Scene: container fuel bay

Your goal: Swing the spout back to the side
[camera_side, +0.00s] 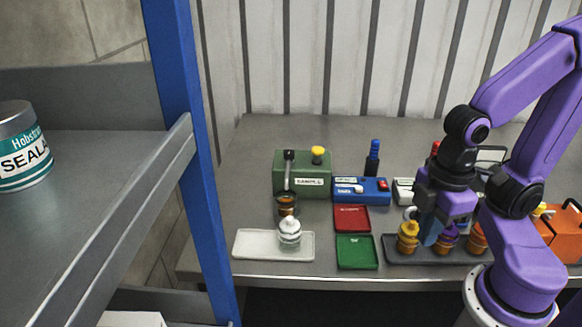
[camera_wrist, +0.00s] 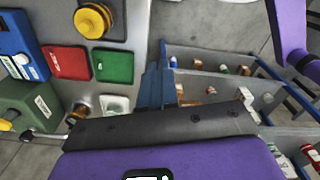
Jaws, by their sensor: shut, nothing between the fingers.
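A green sample box (camera_side: 301,175) stands at the back left of the bench, with a yellow knob (camera_side: 318,154) on top. Its spout (camera_side: 288,170), thin with a dark top end, is on the box's left front and reaches down toward a dark jar (camera_side: 287,204) in front. Whether it touches the jar I cannot tell. My gripper (camera_side: 430,236) is shut and empty, with blue fingers pointing down over the dark tray, well right of the spout. The fingers also show in the wrist view (camera_wrist: 156,86).
A white tray (camera_side: 252,245) holds a white-topped jar (camera_side: 290,231). Red (camera_side: 351,218) and green (camera_side: 357,251) trays lie centrally. A blue box (camera_side: 362,190) stands behind. The dark tray (camera_side: 393,252) holds yellow, purple and orange jars. A blue shelf post (camera_side: 190,130) rises at left.

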